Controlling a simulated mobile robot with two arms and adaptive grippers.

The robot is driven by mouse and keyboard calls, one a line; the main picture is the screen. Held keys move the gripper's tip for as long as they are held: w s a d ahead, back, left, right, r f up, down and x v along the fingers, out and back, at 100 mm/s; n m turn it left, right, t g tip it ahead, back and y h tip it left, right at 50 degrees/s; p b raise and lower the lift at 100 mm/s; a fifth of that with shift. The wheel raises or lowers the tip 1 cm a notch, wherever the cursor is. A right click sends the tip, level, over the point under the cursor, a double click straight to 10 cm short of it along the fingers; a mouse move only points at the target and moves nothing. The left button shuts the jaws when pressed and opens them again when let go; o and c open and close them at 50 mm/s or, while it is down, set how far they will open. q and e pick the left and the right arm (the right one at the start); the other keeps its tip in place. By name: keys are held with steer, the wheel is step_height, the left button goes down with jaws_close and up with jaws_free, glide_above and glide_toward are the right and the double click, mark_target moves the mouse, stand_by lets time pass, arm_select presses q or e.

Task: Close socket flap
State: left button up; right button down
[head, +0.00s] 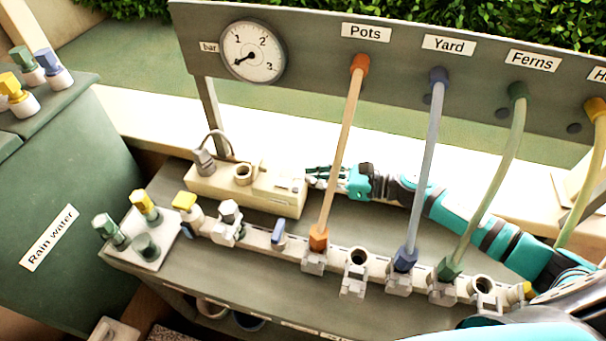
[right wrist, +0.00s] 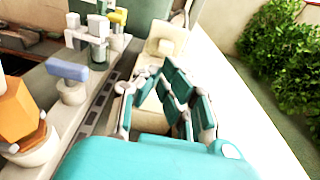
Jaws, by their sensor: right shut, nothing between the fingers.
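The cream socket box (head: 280,196) lies on the grey bench behind the row of hose valves. On its top is a round socket (head: 243,174); a small upright piece beside it may be the flap, but I cannot tell its exact angle. In the right wrist view the cream box (right wrist: 165,45) shows just beyond the fingers, with a raised cream part at its far end. My right gripper (head: 312,178) is shut and empty at the box's right end; its teal fingers (right wrist: 160,78) also show in the right wrist view. I cannot tell whether they touch the box. My left gripper is out of view.
A grey plug (head: 204,161) with a looped cord stands at the box's left end. The orange Pots hose (head: 340,150) rises just in front of my right gripper. The blue Yard hose (head: 427,170) and green Ferns hose (head: 495,180) cross before my right arm.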

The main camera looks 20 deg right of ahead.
mark_target(281, 179)
steer(key=p+x, duration=0.2)
steer(key=x, duration=0.5)
steer(key=shift+w+a+r, duration=0.1)
steer(key=shift+a+r, duration=0.05)
steer(key=shift+w+a+p, duration=0.2)
steer(key=shift+a+p, duration=0.1)
steer(key=shift+w+a+f, duration=0.1)
steer(key=shift+a+f, duration=0.1)
steer(key=shift+d, duration=0.1)
